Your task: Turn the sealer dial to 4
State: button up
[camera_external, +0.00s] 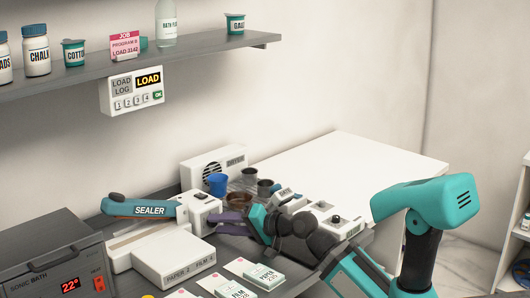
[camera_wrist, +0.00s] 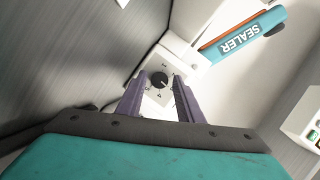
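The sealer (camera_external: 150,209) has a teal arm marked SEALER and a white body (camera_external: 199,205) at its right end; it also shows in the wrist view (camera_wrist: 248,33). The sealer dial (camera_wrist: 159,81) is a black knob on a pale face with small marks around it. Its setting is too small to read for sure. My gripper (camera_wrist: 161,84) has its two purple fingers apart, one on each side of the dial, with nothing clearly held. I cannot tell if they touch the knob. In the external view my gripper (camera_external: 218,221) reaches the sealer body from the right; the dial is hidden there.
A sonic bath (camera_external: 45,262) stands at the front left. Film and paper packs (camera_external: 236,287) lie in front of my gripper. A blue cup (camera_external: 217,183) and dark cups (camera_external: 265,188) stand behind it. A load log panel (camera_external: 132,92) hangs under the shelf (camera_external: 200,50).

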jog(key=shift+o, duration=0.5)
jog(key=shift+s+d+b, duration=0.1)
jog(key=shift+d+b, duration=0.1)
jog(key=shift+b, duration=0.15)
jog(key=b+v, duration=0.2)
jog(key=b, duration=0.1)
jog(key=shift+d+f, duration=0.1)
jog(key=shift+f, duration=0.05)
jog(key=shift+b+v, duration=2.15)
jog(key=shift+v, duration=0.3)
jog(key=shift+s+r, duration=0.1)
jog(key=shift+r, duration=0.15)
